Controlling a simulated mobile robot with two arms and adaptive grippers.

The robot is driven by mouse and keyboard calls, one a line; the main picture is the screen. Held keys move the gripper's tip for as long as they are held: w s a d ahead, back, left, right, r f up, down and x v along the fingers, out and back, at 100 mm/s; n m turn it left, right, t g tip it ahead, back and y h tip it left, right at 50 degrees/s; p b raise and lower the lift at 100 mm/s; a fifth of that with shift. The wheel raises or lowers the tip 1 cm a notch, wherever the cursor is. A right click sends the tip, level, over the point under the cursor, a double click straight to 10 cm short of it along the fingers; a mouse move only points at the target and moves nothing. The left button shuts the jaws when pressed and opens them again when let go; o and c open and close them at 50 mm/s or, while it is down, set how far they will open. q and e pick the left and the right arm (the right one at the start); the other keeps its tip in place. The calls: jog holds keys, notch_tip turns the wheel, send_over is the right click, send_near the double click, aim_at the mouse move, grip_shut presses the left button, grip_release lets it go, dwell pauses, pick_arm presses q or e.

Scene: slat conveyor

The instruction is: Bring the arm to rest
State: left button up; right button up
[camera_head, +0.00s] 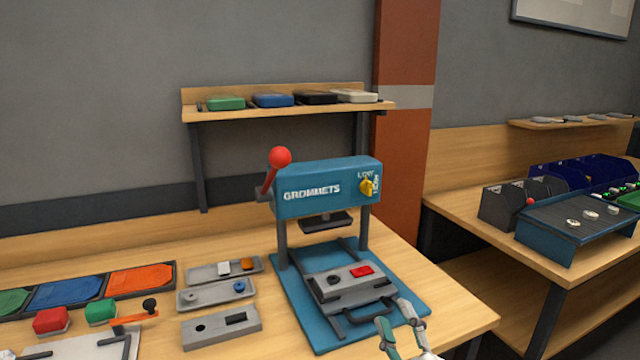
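My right gripper (394,312) comes in at the bottom edge, right of centre. Its two fingers stand apart with nothing seen between them. The tips are close to the dark handle (368,313) at the front of the grommet press's sliding tray; I cannot tell whether they touch it. The blue press (325,188), marked GROMMETS, stands on a blue base plate (305,325), with its red-knobbed lever (279,158) up at the left. A red piece (361,271) sits in the grey tray (335,290). My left gripper does not show.
Grey fixture blocks (220,328) lie left of the press. Coloured bins (70,291) and red and green blocks (50,320) are further left. A second bench (480,250) with a blue sloped stand (575,220) is at right.

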jog(key=s+d+f+m+g+h, duration=0.2)
jog(key=d+f+m+g, duration=0.1)
jog(key=f, duration=0.3)
jog(key=s+d+f+m+g+h, duration=0.2)
jog(key=f+m, duration=0.1)
jog(key=f, duration=0.3)
jog(key=s+d+f+m+g, duration=0.2)
jog(key=s+f+g, duration=0.5)
jog(key=s, duration=0.4)
jog(key=s+d+f+m+g, duration=0.2)
jog(key=s+f+m+g, duration=0.15)
jog(key=s+f, duration=0.6)
notch_tip(320, 180, down, 26)
jog(key=s+n+g, duration=0.1)
jog(key=s+g, duration=0.1)
jog(key=s+d+f+g, duration=0.1)
jog(key=s+d+f, duration=0.1)
jog(key=s+f, duration=1.4)
jog(key=shift+s+d, duration=0.2)
jog(key=shift+s, duration=0.1)
